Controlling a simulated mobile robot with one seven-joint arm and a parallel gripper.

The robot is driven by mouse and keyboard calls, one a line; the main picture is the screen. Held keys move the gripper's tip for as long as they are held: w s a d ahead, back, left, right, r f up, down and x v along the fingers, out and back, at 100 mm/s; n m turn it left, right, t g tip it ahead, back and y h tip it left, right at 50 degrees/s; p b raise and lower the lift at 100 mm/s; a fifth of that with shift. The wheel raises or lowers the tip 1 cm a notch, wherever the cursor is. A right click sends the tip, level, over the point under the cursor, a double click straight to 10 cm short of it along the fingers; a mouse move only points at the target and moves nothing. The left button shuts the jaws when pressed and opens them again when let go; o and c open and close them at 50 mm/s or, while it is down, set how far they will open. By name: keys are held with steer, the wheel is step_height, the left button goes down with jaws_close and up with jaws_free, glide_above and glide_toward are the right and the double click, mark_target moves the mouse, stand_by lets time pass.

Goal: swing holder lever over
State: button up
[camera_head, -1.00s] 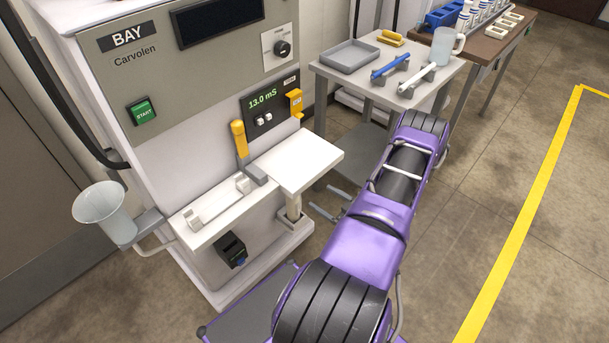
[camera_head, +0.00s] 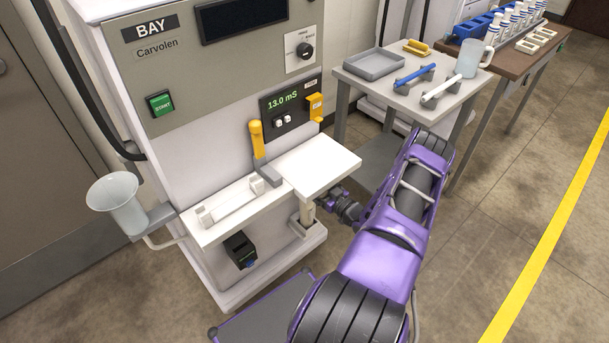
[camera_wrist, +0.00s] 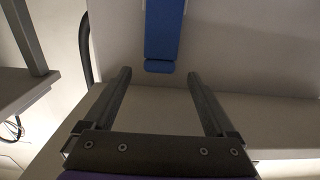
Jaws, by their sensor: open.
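The yellow-handled lever (camera_head: 257,139) stands nearly upright on a grey pivot base (camera_head: 269,175) beside the white holder cradle (camera_head: 232,203) on the machine's shelf. My gripper's fingers are open and empty in the wrist view (camera_wrist: 160,78). A blue strip (camera_wrist: 163,38) on a pale surface lies ahead of them, apart from the fingers; I cannot tell what it belongs to. In the head view my wrist is low, right of the shelf's right end, and the fingertips cannot be made out there. The lever is not seen in the wrist view.
A white shelf block (camera_head: 318,165) juts out right of the lever. A side table (camera_head: 440,105) carries a grey tray (camera_head: 374,64) and blue and white cylinders. Floor is open at the right.

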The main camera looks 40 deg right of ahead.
steer(key=shift+w+a, duration=0.15)
steer(key=shift+w, duration=2.05)
steer(key=shift+c, duration=0.3)
jaws_close()
